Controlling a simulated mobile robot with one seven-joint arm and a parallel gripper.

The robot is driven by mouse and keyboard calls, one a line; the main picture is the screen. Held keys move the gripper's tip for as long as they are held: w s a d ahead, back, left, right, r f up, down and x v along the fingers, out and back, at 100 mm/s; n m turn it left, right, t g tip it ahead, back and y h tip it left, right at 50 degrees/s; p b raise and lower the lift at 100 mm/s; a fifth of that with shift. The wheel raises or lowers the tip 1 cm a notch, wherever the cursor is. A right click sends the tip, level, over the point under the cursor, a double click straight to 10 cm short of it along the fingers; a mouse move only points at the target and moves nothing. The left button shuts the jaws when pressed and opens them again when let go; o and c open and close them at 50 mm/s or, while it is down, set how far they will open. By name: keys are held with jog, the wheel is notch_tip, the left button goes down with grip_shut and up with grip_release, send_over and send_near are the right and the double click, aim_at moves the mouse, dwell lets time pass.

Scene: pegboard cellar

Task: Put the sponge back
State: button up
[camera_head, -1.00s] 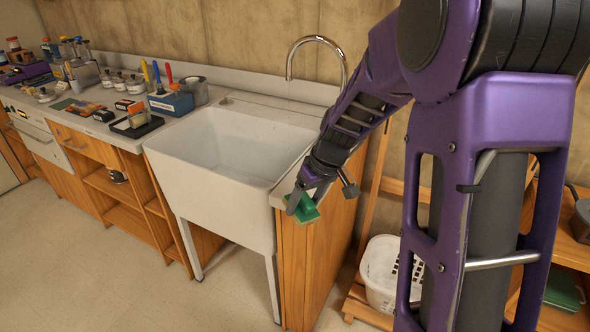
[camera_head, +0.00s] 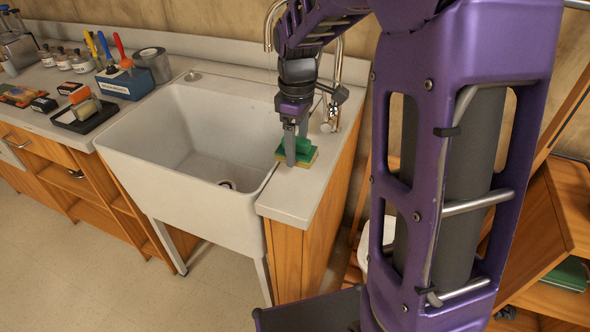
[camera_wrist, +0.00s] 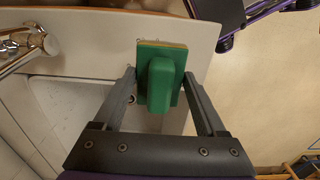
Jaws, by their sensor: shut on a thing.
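The sponge (camera_head: 299,153) has a green top with a raised green grip and a yellowish layer below. It is at the counter strip (camera_head: 290,205) to the right of the white sink (camera_head: 205,135). My gripper (camera_head: 296,150) points down and is shut on the sponge. In the wrist view the sponge (camera_wrist: 161,82) sits between my two fingers, with its green grip facing the camera. I cannot tell whether its underside touches the counter.
The tap (camera_head: 334,90) stands close behind my gripper. Left of the sink are a black tray (camera_head: 70,123) holding small items, a blue box (camera_head: 125,84) of tools and a grey tape roll (camera_head: 153,64). The counter's front right part is clear.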

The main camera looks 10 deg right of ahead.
aim_at(297, 139)
notch_tip(297, 139, down, 7)
jog(key=shift+r+b, duration=0.1)
jog(key=shift+b, duration=0.4)
jog(key=shift+f, duration=0.25)
jog(key=o, duration=1.1)
jog(key=shift+o, duration=0.2)
jog(key=shift+r, duration=0.15)
notch_tip(297, 139, up, 12)
jog(key=shift+r+p, duration=0.1)
jog(key=shift+p, duration=0.9)
